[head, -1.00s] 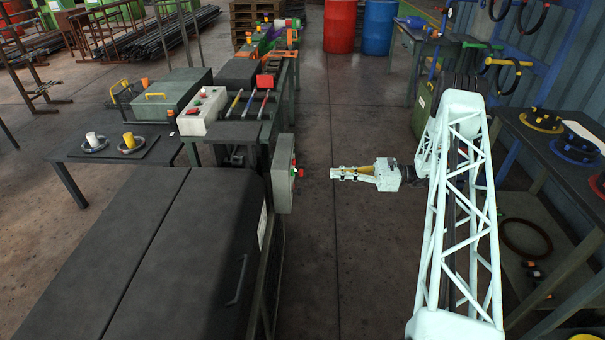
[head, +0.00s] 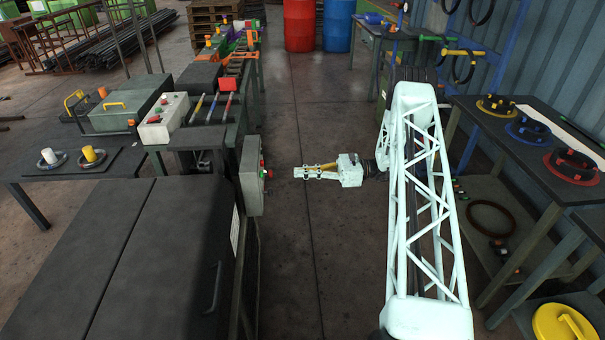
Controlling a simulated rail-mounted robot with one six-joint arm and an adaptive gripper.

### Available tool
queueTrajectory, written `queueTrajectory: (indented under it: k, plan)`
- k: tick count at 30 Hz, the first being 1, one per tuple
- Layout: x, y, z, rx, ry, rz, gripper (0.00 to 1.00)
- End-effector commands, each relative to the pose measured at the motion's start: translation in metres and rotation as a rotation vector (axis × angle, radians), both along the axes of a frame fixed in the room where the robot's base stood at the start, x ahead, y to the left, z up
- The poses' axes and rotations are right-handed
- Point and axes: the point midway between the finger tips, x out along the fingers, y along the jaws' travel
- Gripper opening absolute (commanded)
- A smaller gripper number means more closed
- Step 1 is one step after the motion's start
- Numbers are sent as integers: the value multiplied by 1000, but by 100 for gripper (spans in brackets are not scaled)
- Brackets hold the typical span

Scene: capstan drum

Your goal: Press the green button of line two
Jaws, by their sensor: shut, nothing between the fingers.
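A grey control box (head: 250,176) is fixed to the side of the near dark machine. Its face is turned right, seen nearly edge-on, with a red button (head: 269,173) sticking out. A small green spot beside the red one is too small to make out surely. A second box, a pale panel (head: 164,118) with red and green buttons on top, sits on the bench farther back. No line number is readable on either. My gripper (head: 297,172) is shut and empty, pointing left at the grey box's face, a short gap from the red button.
The near machine's dark cover (head: 120,260) fills the lower left. Three levers (head: 212,108) stand behind the box. The floor aisle (head: 305,250) around my gripper is clear. A table (head: 545,150) with coloured rings stands at right; red (head: 299,25) and blue drums stand far back.

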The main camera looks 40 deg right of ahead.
Motion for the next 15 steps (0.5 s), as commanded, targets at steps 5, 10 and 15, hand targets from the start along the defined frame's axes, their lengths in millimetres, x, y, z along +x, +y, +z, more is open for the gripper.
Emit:
queueTrajectory:
  k: [5, 10, 15]
  plan:
    - [11, 20, 0, -1, 0, 2, 0]
    - [23, 39, 0, -1, -1, 2, 0]
    - [35, 58, -1, 0, 0, 1, 0]
